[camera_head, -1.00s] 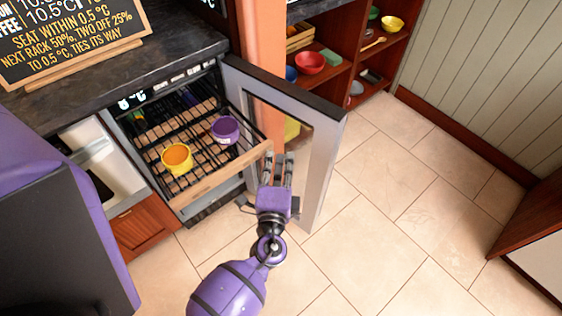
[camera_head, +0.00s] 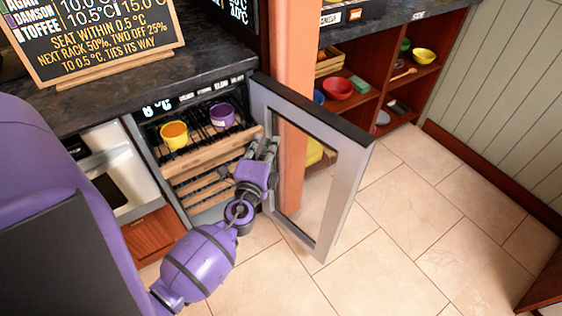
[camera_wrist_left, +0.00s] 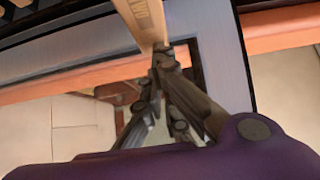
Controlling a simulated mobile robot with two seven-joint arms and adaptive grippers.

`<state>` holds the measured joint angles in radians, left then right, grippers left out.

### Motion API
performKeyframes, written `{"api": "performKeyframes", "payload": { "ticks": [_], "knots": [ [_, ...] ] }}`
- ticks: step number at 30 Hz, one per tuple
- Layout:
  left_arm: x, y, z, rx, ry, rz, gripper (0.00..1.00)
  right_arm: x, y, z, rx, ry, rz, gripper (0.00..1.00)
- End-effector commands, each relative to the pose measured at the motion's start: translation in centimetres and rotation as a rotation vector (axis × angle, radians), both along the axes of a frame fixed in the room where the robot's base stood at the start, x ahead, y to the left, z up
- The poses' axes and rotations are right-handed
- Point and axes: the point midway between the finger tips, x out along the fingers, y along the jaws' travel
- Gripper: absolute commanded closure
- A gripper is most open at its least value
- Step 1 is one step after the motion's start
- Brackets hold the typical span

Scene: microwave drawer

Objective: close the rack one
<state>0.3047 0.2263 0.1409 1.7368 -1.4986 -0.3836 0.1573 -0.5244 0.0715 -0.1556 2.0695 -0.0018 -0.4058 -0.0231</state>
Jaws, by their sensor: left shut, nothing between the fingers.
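The top rack (camera_head: 210,158), with a pale wooden front, sits mostly inside the open cooler under the counter. A yellow cup (camera_head: 174,136) and a purple cup (camera_head: 222,116) stand on it. My left gripper (camera_head: 268,146) is shut and empty, at the right end of the rack's wooden front, between it and the open door. In the left wrist view the wooden front (camera_wrist_left: 142,18) meets the shut fingertips (camera_wrist_left: 161,50); they appear to touch it. My right gripper is not in view.
The glass cooler door (camera_head: 347,190) stands open just right of my gripper. More wooden-fronted racks (camera_head: 205,185) show below. An orange post (camera_head: 293,165) stands behind the door. Shelves with bowls (camera_head: 338,88) are at the back right. The tiled floor (camera_head: 400,250) is clear.

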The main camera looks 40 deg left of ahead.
Motion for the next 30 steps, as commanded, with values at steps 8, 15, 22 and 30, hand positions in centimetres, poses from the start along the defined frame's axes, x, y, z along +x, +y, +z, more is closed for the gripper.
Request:
{"api": "performKeyframes", "payload": {
  "ticks": [8, 15, 22, 30],
  "knots": [
    [2.0, 5.0, -0.2, 0.002, 0.001, 0.001, 1.0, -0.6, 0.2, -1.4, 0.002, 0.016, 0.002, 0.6],
    [2.8, 6.9, -0.1, 0.0, 0.001, 0.001, 1.0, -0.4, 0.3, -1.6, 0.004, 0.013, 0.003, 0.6],
    [3.0, 7.2, 0.0, 0.0, 0.0, 0.0, 1.0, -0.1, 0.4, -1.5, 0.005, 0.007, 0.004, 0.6],
    [3.0, 7.2, 0.0, 0.0, 0.0, 0.0, 1.0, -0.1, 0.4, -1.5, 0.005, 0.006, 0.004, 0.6]
  ]
}}
